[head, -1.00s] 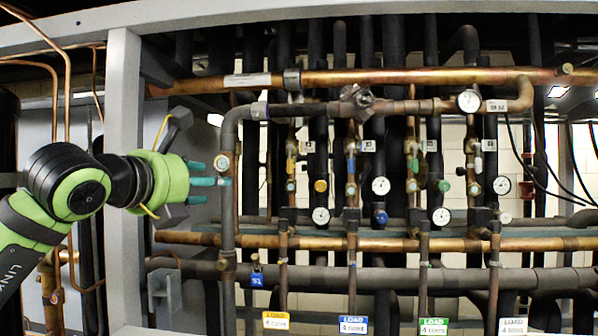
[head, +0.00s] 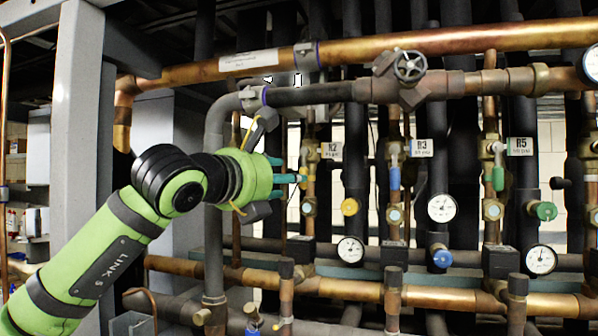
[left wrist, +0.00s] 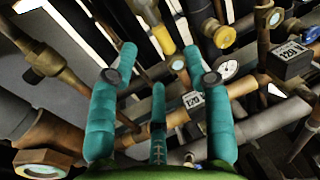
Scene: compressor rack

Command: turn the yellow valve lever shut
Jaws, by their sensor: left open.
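The yellow valve lever (left wrist: 163,38) shows in the left wrist view as a yellow handle beyond and between my fingertips. In the head view it belongs to the brass valve (head: 310,153) beside the R2 tag, and my fingers partly cover that spot. My left gripper (head: 286,170) points right toward this valve, its fingertips close to it. In the left wrist view the teal fingers of the gripper (left wrist: 160,72) are spread open with nothing between them. I cannot tell whether any fingertip touches the lever. My right gripper is not in view.
A vertical dark pipe (head: 214,150) stands right behind my gripper. A round yellow knob (head: 349,207) and a gauge (head: 350,250) sit below right of the valve. A blue lever (head: 394,178) and a green lever (head: 498,178) hang farther right. A copper pipe (head: 400,45) crosses above.

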